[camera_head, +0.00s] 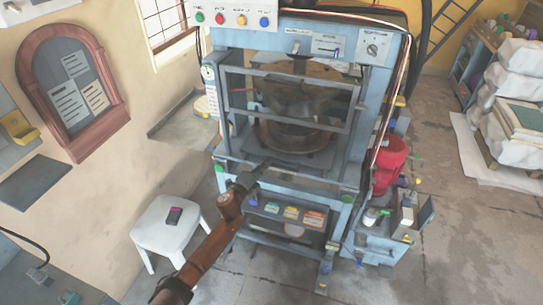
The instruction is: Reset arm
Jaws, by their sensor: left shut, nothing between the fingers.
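My left arm reaches up from the bottom of the view. Its gripper (257,172) is shut and empty, in front of the lower front edge of the plate press (224,140). I cannot tell whether the fingertips touch the press. The press has a light blue frame, a grey barred guard (290,121) across its front and a dark round metal part behind the bars. My right gripper is not in view.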

